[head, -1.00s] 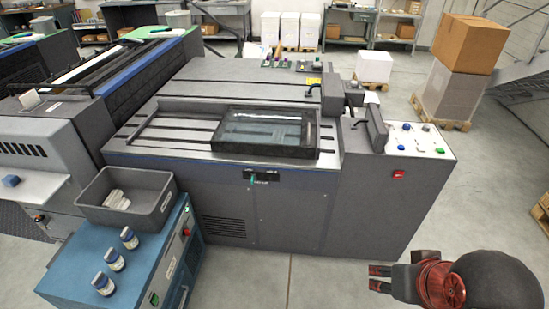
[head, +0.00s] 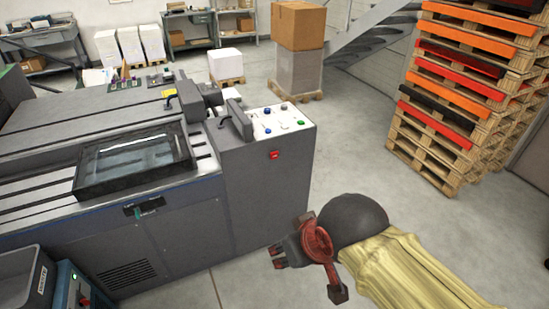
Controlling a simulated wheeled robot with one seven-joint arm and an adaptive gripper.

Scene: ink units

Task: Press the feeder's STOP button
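The grey press-like machine (head: 185,225) stands at the left and centre in the head view. Its right end carries a sloped control panel (head: 294,112) with blue, white and green buttons. A small red switch or button (head: 274,155) sits on the front face below that panel. The labels are too small to read, so I cannot tell which button is STOP. My gripper (head: 277,257) is low in front of the machine's right end, empty, its two dark fingertips apart and pointing left. It appears clear of the machine.
A blue cabinet (head: 68,285) and a grey bin (head: 22,280) stand at the lower left. Stacked pallets (head: 455,90) rise at the right. Boxes on a pallet (head: 298,65) stand behind the panel. The floor between the machine and pallets is free.

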